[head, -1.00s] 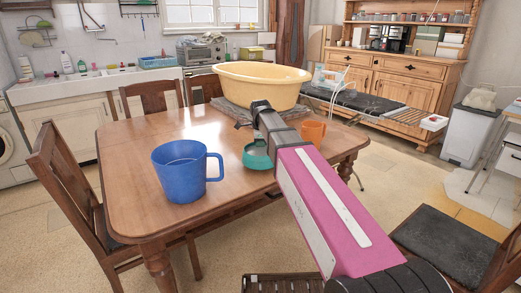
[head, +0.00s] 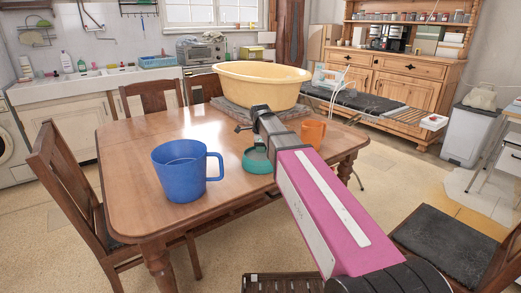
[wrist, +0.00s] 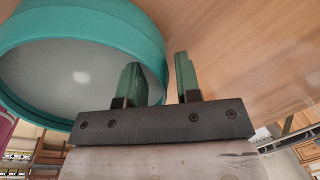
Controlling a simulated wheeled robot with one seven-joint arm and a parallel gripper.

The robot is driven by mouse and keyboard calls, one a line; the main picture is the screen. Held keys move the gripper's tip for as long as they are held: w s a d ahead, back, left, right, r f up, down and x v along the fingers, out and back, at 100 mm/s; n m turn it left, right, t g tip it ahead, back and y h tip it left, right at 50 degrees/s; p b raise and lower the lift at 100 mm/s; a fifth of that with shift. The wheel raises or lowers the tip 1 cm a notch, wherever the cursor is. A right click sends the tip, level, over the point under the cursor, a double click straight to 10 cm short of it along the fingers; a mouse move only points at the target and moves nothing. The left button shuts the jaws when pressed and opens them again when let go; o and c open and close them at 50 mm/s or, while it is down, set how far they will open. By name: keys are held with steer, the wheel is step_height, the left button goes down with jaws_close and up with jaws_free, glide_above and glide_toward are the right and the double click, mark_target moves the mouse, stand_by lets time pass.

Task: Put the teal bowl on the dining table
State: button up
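The left finger overlaps the bowl in the picture; the right finger is against the table. I cannot tell whether either touches the bowl.
A large blue mug (head: 180,172) stands left of the bowl and an orange mug (head: 313,133) right of it. A yellow basin (head: 262,88) stands behind on a grey mat. Chairs surround the table. The table's left part is clear.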

step_height(320, 180, up, 12)
steer(key=s, duration=0.2)
stand_by(0.4)
steer(key=shift+f, duration=0.15)
